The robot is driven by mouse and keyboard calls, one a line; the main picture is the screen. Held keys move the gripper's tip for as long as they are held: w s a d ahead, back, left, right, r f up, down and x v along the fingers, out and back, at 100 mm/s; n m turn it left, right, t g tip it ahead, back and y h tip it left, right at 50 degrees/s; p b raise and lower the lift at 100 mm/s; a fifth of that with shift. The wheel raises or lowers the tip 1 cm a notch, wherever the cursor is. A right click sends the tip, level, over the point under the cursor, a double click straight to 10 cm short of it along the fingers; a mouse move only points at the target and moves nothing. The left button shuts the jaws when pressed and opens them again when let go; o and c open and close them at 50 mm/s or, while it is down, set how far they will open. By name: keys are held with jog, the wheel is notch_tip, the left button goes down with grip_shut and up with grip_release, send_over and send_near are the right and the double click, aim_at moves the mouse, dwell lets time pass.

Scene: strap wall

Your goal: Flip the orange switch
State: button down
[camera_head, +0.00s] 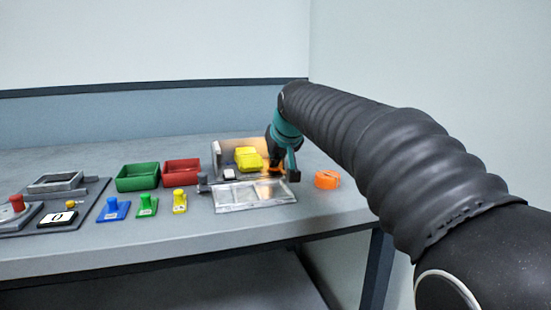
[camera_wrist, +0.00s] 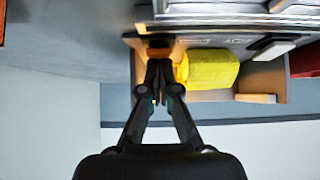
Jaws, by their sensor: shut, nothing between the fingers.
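The orange switch (camera_head: 277,171) is at the right end of the open box (camera_head: 228,149), mostly hidden behind my gripper in the head view. In the wrist view the orange switch (camera_wrist: 159,53) shows right at my fingertips. My gripper (camera_wrist: 158,66) is shut and empty, its tips touching or very close to the switch. In the head view my gripper (camera_head: 277,162) reaches down into the right part of the box. I cannot tell which way the switch is tilted.
The clear lid (camera_head: 240,196) lies open in front. An orange round object (camera_head: 327,180) stands right. Green (camera_head: 138,177) and red (camera_head: 182,171) bins stand left.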

jog(key=shift+w+a+p, duration=0.2)
jog(key=shift+w+p, duration=0.25)
jog(key=shift+w, duration=0.25)
jog(key=shift+r+p, duration=0.3)
jog(key=shift+r, duration=0.05)
jog(key=r, duration=0.1)
jog(key=r+p, duration=0.2)
jog(key=shift+w+a+r, duration=0.1)
jog(key=shift+w+r, duration=0.2)
jog(key=shift+r, duration=0.1)
jog(key=r+v, duration=0.1)
jog(key=v, duration=0.8)
jog(key=shift+w, duration=0.25)
jog(key=shift+r, duration=0.1)
